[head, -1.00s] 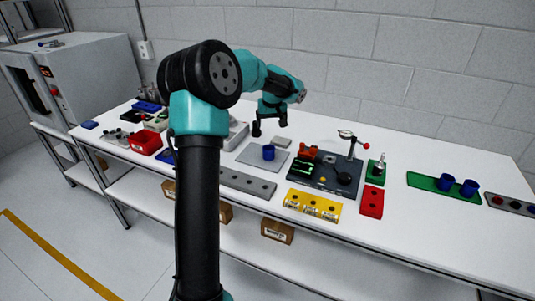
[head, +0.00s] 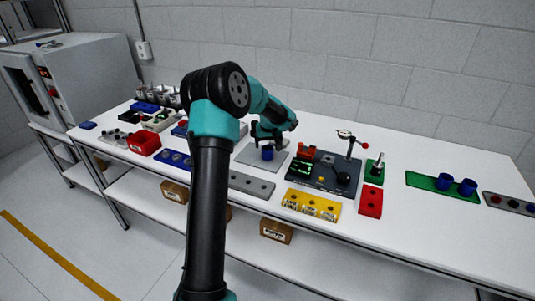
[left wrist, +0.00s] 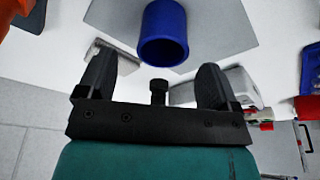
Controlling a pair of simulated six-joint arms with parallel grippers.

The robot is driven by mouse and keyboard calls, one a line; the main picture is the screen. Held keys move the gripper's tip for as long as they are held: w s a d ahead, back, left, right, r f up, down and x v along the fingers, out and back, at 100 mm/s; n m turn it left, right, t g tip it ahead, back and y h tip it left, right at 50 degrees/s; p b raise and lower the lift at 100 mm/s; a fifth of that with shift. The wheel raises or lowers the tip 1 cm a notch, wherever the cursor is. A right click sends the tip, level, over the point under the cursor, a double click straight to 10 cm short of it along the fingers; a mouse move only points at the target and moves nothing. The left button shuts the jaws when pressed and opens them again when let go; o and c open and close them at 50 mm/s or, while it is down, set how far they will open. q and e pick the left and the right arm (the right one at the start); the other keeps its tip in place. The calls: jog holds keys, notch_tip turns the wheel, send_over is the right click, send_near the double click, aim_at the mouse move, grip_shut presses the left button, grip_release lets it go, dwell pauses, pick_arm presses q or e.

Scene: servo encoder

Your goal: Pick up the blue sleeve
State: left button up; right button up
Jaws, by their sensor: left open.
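The blue sleeve (head: 267,153) stands upright on a grey plate (head: 246,156) on the white table in the head view. It also shows large in the left wrist view (left wrist: 163,35), with its open end facing the camera. My left gripper (head: 268,141) is close above and beside the sleeve. In the left wrist view the left gripper's black fingers (left wrist: 154,80) are spread and empty, with the sleeve just beyond their tips, lined up with the gap. My right gripper is not in view.
A dark fixture board (head: 325,172) with a lever post stands right of the plate. A yellow block (head: 312,205) and a red block (head: 371,202) lie in front. Two more blue sleeves stand on a green tray (head: 425,181). A grey strip (head: 251,185) lies nearer the front edge.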

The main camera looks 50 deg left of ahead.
pick_arm(q)
jog(key=shift+s+x, duration=0.1)
jog(key=shift+x, duration=1.2)
jog(key=shift+s+x, duration=0.15)
jog(key=shift+x, duration=1.15)
jog(key=shift+d, duration=0.15)
jog(key=c, duration=1)
jog(key=shift+r, duration=1.3)
jog(key=s+d, duration=0.3)
jog(key=d, duration=0.1)
jog(key=s+d+r, duration=0.1)
jog(key=s+d, duration=0.3)
jog(key=s+d+r, duration=0.1)
jog(key=s+d, duration=0.2)
jog(key=d, duration=0.1)
jog(key=shift+s+r, duration=0.2)
jog(key=shift+s, duration=0.05)
